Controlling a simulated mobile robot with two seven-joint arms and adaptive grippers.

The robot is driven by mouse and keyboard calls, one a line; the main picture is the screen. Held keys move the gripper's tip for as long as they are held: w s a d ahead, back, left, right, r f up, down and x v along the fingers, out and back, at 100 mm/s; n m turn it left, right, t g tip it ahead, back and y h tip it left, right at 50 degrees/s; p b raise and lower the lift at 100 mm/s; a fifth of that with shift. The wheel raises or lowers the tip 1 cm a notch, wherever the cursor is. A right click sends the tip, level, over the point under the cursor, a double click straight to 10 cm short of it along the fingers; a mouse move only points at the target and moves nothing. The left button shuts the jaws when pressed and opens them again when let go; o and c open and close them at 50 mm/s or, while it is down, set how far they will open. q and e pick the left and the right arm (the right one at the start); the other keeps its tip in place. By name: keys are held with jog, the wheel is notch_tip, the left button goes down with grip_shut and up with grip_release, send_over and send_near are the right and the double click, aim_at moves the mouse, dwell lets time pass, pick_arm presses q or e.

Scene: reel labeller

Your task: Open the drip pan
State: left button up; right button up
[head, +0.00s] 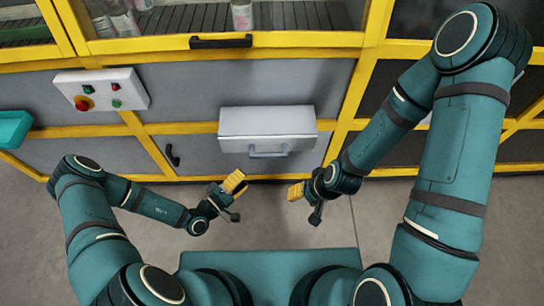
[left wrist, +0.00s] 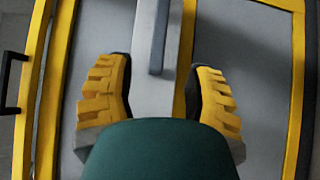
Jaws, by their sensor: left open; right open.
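The drip pan (head: 266,124) is a pale grey box on the front of the machine, in the middle of the head view. It has a grey bar handle (head: 268,152) low on its front. I cannot see into it, and it looks pushed in. My left gripper (head: 236,188) is open and empty, below and left of the handle, apart from it. In the left wrist view its yellow ridged fingers (left wrist: 158,95) stand apart with the pale pan (left wrist: 150,88) beyond them. My right gripper (head: 298,192) is open and empty, below and right of the pan.
A control box (head: 101,90) with red and green buttons is at the left. A black handle (head: 221,42) is on the upper window, and another black handle (head: 172,155) is on the lower door. A teal tray (head: 14,128) sticks out at far left. The floor below the pan is clear.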

aim_at(267, 157)
pick_arm(q)
jog(key=b+x, duration=0.2)
jog(key=x, duration=1)
jog(key=shift+w+d, duration=0.2)
jog(key=shift+d, duration=0.05)
grip_shut()
